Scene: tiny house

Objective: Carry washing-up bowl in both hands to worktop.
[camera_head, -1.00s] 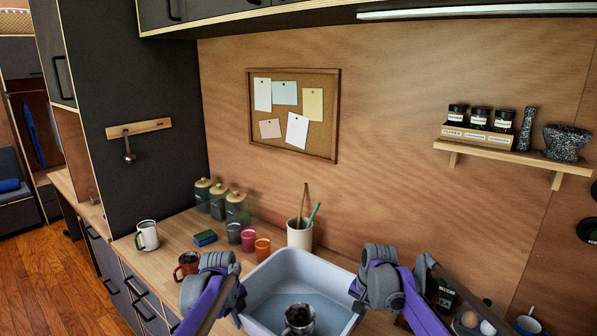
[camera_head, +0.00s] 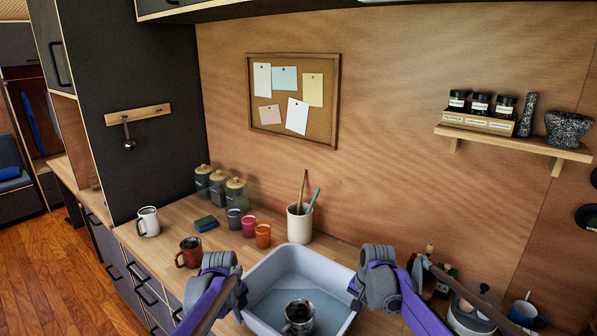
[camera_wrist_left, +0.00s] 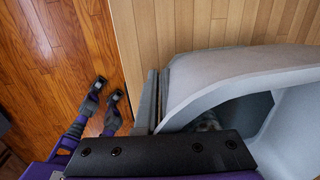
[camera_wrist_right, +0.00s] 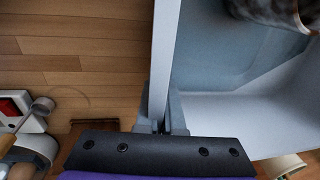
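The washing-up bowl (camera_head: 272,273) is pale grey-blue and upright, between my two grippers at the front of the worktop (camera_head: 172,216). A dark metal mug (camera_head: 299,316) stands inside it. My left gripper (camera_head: 240,292) is at the bowl's left rim. In the left wrist view its fingers (camera_wrist_left: 156,105) are close together at the bowl's edge (camera_wrist_left: 220,75). My right gripper (camera_head: 354,291) is at the right rim. In the right wrist view its fingers (camera_wrist_right: 160,122) are shut on either side of the wall (camera_wrist_right: 164,60). Whether the bowl's underside touches the worktop is hidden.

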